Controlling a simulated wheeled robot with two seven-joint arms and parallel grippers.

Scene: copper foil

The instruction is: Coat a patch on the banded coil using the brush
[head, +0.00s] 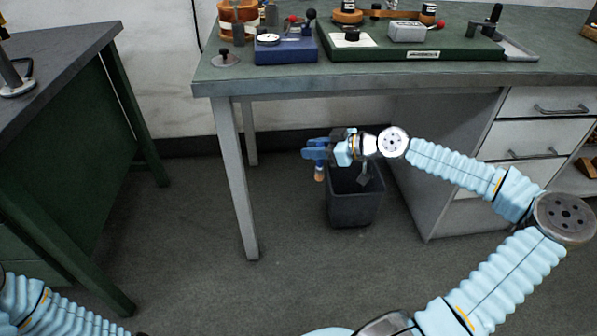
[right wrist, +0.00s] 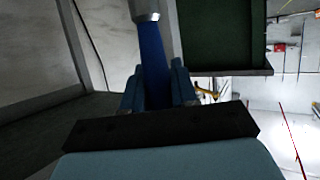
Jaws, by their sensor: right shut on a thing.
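My right gripper (head: 314,153) is shut on a brush and holds it below the height of the green bench top, above and left of the dark bin. The brush (head: 320,168) has a blue handle and a tan tip that points down. In the right wrist view, the blue handle (right wrist: 152,62) runs between the fingers (right wrist: 158,90) to a silver ferrule at the top edge; the bristles are out of frame. Copper-coloured round pieces (head: 238,12) stand at the bench's back left; I cannot tell whether one is the banded coil. My left gripper is out of view.
The green bench top (head: 225,78) carries a blue gauge box (head: 287,53) and a long green fixture board (head: 385,50). A dark bin (head: 355,207) stands under the bench. White drawers (head: 530,140) are at right. A dark-topped table (head: 60,62) stands at left, with clear floor between.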

